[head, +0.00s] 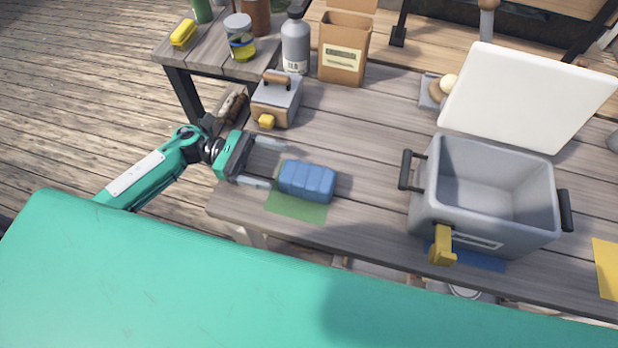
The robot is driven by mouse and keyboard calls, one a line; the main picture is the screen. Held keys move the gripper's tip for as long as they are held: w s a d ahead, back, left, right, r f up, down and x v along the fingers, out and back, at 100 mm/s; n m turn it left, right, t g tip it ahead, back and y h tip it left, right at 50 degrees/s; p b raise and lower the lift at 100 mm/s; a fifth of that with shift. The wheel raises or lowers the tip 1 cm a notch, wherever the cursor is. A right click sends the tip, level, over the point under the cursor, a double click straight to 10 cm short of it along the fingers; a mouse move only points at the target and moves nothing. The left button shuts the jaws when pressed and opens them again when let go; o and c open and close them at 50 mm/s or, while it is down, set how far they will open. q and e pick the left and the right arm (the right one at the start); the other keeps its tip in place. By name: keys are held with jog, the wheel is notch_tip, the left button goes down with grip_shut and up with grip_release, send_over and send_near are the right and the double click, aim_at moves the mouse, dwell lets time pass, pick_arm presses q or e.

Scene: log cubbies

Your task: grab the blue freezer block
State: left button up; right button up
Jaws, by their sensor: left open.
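The blue freezer block (307,181) is a ribbed block lying on a green mat (297,208) near the left front of the wooden table. My left gripper (269,163) is open, with its two pale fingers pointing right toward the block. The near finger ends close to the block's left end, and the far finger reaches over the table behind it. The block appears to be outside the jaws; I cannot tell whether the near finger touches it. My right gripper does not show.
A grey cooler (489,188) with its white lid (525,97) open stands to the right. A small grey box (277,99) with a handle, a grey bottle (295,45) and a cardboard box (343,48) stand behind. The table between block and cooler is clear.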

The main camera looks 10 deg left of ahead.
aim_at(301, 176)
pick_arm(q)
jog(key=shift+d+f, duration=0.55)
jog(key=shift+f, duration=0.2)
jog(key=shift+d, duration=0.25)
jog(key=d+p, duration=0.2)
jog(key=d, duration=0.3)
jog(key=shift+s+d+p, duration=0.1)
jog(key=shift+d+p, duration=0.15)
jog(key=shift+p, duration=0.1)
jog(key=shift+d, duration=0.35)
jog(key=shift+f, duration=0.1)
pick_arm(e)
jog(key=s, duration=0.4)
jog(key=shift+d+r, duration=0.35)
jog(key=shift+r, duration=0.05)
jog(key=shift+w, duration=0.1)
pick_arm(q)
jog(key=c, duration=1.4)
